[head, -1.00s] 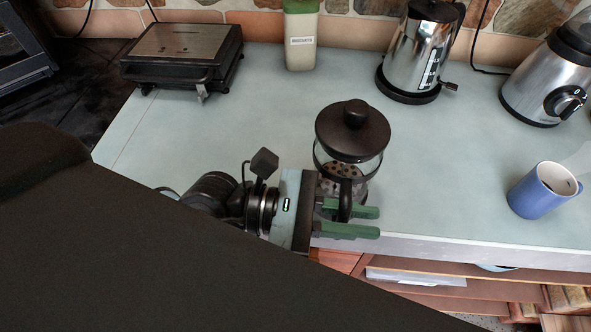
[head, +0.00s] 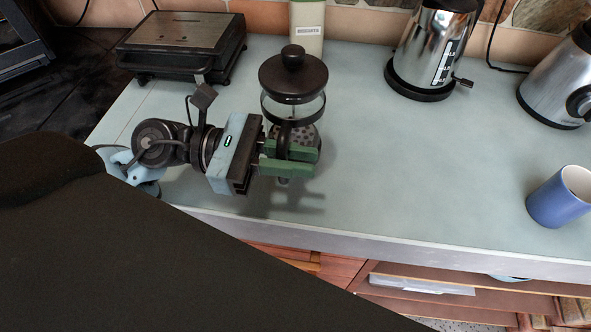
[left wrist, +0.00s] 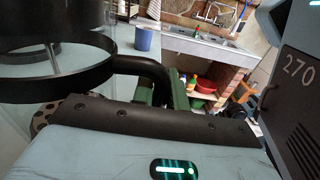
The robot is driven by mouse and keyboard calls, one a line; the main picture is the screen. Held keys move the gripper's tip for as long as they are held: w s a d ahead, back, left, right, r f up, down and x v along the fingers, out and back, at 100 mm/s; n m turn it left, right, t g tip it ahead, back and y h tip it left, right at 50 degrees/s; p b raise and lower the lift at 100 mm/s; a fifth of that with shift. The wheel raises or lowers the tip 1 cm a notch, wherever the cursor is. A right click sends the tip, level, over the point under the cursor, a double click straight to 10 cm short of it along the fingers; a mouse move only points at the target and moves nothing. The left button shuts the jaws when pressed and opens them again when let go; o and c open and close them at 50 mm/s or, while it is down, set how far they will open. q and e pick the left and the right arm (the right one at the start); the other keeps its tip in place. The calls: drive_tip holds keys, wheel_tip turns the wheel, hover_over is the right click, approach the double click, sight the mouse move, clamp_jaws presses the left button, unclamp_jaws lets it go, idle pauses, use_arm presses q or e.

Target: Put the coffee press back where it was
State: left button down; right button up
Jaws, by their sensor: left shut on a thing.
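The coffee press (head: 293,80) has a black lid with a round knob, a clear body with a black band and a black handle. It is in the upper middle of the head view, upright or nearly so. My left gripper (head: 303,160) has its green fingers shut on the press's handle. A shadow falls on the counter below and to the right, and the press looks raised above the surface. In the left wrist view the press's dark band (left wrist: 55,85) and handle (left wrist: 150,72) are close at the left; the fingers are partly hidden. My right gripper is not in view.
The counter's middle is clear. Open shelves lie below its front edge.

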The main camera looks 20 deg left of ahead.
use_arm(q)
drive_tip(key=shift+f, duration=1.65)
drive_tip(key=c, duration=1.8)
unclamp_jaws()
drive_tip(key=shift+f, duration=0.25)
drive_tip(key=shift+c, duration=0.2)
drive_tip(key=o, duration=0.4)
drive_tip(key=shift+o, duration=0.2)
drive_tip(key=shift+r, duration=0.1)
